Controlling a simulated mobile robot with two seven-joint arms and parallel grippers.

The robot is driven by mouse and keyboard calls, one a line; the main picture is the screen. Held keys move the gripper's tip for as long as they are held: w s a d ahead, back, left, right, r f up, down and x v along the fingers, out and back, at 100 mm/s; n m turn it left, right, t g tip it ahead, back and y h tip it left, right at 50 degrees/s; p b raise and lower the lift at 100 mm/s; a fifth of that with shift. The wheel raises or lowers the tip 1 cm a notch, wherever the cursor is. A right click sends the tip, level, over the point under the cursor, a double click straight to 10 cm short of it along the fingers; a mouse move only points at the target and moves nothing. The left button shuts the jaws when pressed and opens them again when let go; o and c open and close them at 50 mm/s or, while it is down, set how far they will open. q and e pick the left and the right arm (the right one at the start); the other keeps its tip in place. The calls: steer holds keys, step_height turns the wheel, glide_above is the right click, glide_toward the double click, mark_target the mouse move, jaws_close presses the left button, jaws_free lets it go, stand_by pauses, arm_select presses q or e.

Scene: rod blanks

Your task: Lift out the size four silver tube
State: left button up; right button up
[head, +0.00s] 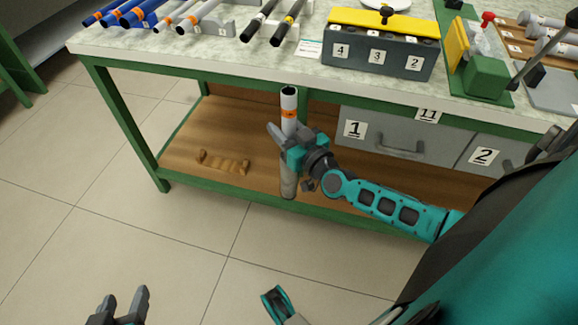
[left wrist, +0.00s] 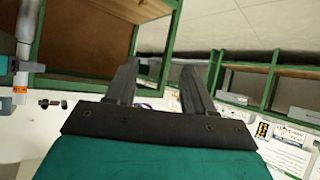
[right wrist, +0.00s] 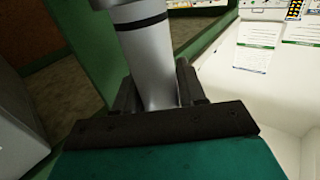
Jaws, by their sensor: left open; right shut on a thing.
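A silver tube (head: 289,100) with an orange band stands nearly upright in front of the bench, clear of the bench top. My right gripper (head: 287,138) is shut around its upper half, and the tube hangs below the fingers. The right wrist view shows the tube (right wrist: 150,62) between the fingers, with a black band. It also shows at the left edge of the left wrist view (left wrist: 27,35). My left gripper (head: 124,306) is open and empty, low at the front left; its fingers show apart in the left wrist view (left wrist: 155,85). No size mark on the tube is readable.
Silver tubes (head: 198,14), blue tubes (head: 130,12) and black tubes (head: 272,22) lie on holders on the bench top (head: 150,42). A grey box (head: 378,58) marked 4, 3, 2 has a yellow top. Drawers (head: 385,140) and a lower shelf (head: 190,150) are below.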

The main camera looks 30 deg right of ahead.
arm_select(q)
steer(key=shift+a+f, duration=0.15)
arm_select(e)
steer(key=shift+c, duration=1.1)
steer(key=shift+r, duration=0.1)
arm_select(q)
step_height(320, 180, up, 11)
steer(key=s+a+y+p, duration=0.1)
steer(key=a+p, duration=0.1)
steer(key=p, duration=1.3)
steer(key=shift+s+a+p, duration=0.25)
steer(key=shift+a+p, duration=0.05)
arm_select(e)
step_height(320, 180, up, 20)
steer(key=shift+r, duration=0.25)
